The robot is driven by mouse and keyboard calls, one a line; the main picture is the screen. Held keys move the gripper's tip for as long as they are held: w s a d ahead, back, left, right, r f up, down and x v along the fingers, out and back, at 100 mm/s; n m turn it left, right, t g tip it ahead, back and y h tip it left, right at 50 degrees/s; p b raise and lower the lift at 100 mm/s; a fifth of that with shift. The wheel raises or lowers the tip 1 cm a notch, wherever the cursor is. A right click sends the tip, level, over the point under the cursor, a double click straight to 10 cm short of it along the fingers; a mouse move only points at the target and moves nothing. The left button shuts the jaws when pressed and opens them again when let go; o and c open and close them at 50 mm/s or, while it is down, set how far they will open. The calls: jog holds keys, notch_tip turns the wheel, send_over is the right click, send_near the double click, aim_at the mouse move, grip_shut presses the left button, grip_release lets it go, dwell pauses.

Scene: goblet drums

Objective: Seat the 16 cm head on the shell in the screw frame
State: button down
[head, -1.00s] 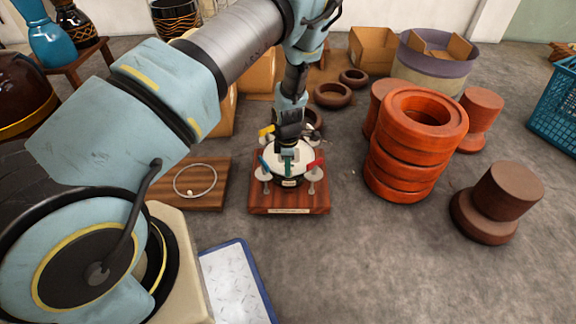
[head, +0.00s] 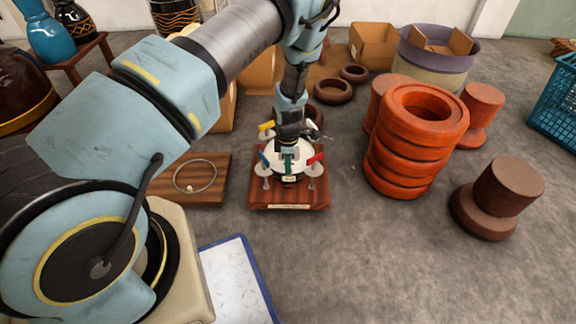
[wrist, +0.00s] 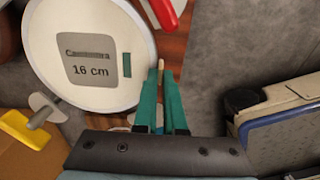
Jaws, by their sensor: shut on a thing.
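In the head view, the head (head: 275,167) lies over the screw frame (head: 263,196), a red-brown wooden base with posts and coloured levers. My gripper (head: 289,160) points down there with its green fingers. In the wrist view, my gripper (wrist: 160,75) is shut at the head's edge. The shell under the head is mostly hidden, so I cannot tell whether the head touches it.
Red (head: 317,158), blue (head: 263,159) and yellow (head: 266,126) levers surround the head closely. A wooden board with a metal ring (head: 213,182) lies to the left. Stacked orange rings (head: 403,165) and a brown drum-like form (head: 509,187) stand right.

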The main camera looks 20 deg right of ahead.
jog(key=shift+f, duration=0.15)
jog(key=c, duration=0.9)
grip_release()
notch_tip(320, 180, up, 11)
jog(key=p, duration=0.3)
